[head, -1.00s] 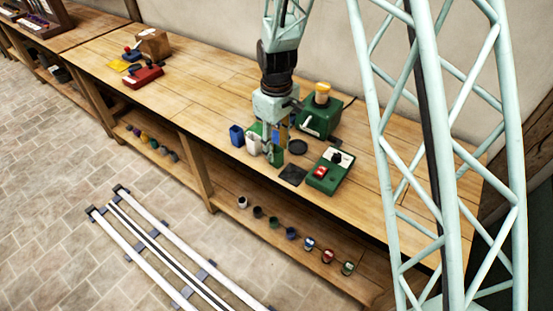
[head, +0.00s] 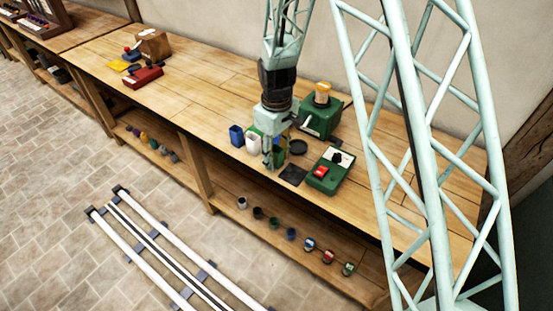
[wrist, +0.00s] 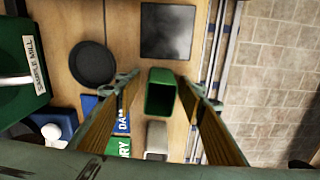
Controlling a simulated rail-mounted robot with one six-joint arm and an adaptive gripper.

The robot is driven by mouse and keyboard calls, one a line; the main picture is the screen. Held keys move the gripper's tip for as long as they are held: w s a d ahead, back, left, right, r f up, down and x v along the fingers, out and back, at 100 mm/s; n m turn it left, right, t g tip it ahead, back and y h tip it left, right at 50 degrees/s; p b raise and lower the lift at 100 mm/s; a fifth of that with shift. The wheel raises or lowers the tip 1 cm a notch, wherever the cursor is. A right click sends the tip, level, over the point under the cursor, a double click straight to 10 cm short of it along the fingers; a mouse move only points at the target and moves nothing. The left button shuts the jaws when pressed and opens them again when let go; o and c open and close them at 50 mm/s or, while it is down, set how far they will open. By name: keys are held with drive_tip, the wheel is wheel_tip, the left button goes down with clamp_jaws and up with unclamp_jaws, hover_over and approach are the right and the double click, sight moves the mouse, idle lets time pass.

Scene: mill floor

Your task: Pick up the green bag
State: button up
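The green bag (wrist: 161,92) is an upright, open-topped green container, centred between my fingers in the wrist view. In the head view only part of it (head: 280,157) shows beside my fingers on the bench. My gripper (wrist: 158,82) is open, with one brown-padded finger on each side of the bag and a gap to each. In the head view my gripper (head: 272,160) points down at the bag, low over the bench. Whether the fingertips are level with the bag's walls is hard to tell.
A black dish (head: 298,147), dark square plate (head: 293,174), green mill (head: 320,118) and green box with a red top piece (head: 329,170) are close on the right.

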sight(276, 150)
drive_tip(key=shift+c, duration=0.7)
drive_tip(key=c, duration=0.8)
drive_tip(key=shift+r, duration=0.15)
drive_tip(key=shift+r, duration=1.5)
drive_tip(key=shift+s+r, duration=0.15)
drive_tip(key=s+a+r, duration=0.1)
drive_tip(key=s+a, duration=0.3)
drive_tip(key=s, duration=1.1)
drive_tip(key=shift+r, duration=0.2)
drive_tip(key=shift+s, duration=0.1)
drive_tip(key=shift+p, duration=0.3)
